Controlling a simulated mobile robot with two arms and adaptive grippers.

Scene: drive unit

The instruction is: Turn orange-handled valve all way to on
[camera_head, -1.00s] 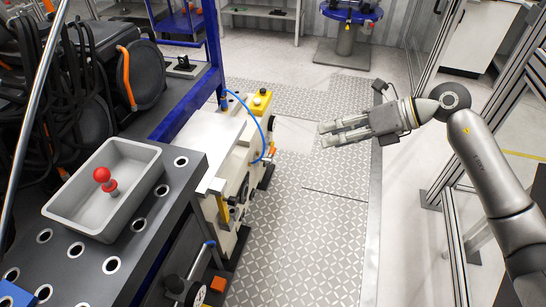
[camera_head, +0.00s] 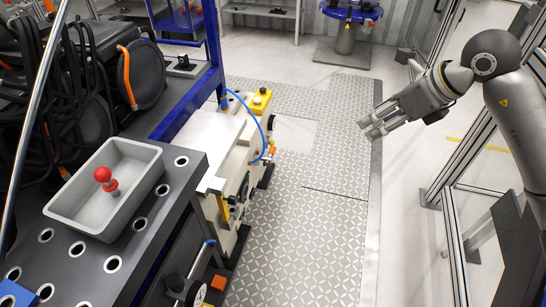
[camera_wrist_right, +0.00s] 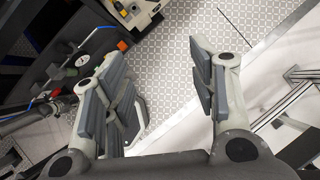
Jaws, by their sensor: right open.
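A small orange part (camera_head: 218,283), which may be the valve's handle, shows at the bottom of the head view, beside a round gauge-like disc (camera_head: 200,296). In the right wrist view the orange part (camera_wrist_right: 122,45) is at the upper left, above the left finger. How far the valve is turned cannot be told. My right gripper (camera_head: 367,128) is open and empty over the floor, to the right of the machine and well apart from the orange part. Its two spread fingers (camera_wrist_right: 165,85) also show in the right wrist view. My left gripper is not in view.
A dark perforated bench (camera_head: 150,225) carries a grey tray (camera_head: 100,230) with a red knobbed part (camera_head: 104,178). A cream machine (camera_head: 235,180) with a yellow button box (camera_head: 260,102) stands beside it. The patterned floor (camera_head: 310,240) is clear. A metal frame (camera_head: 450,170) stands at the right.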

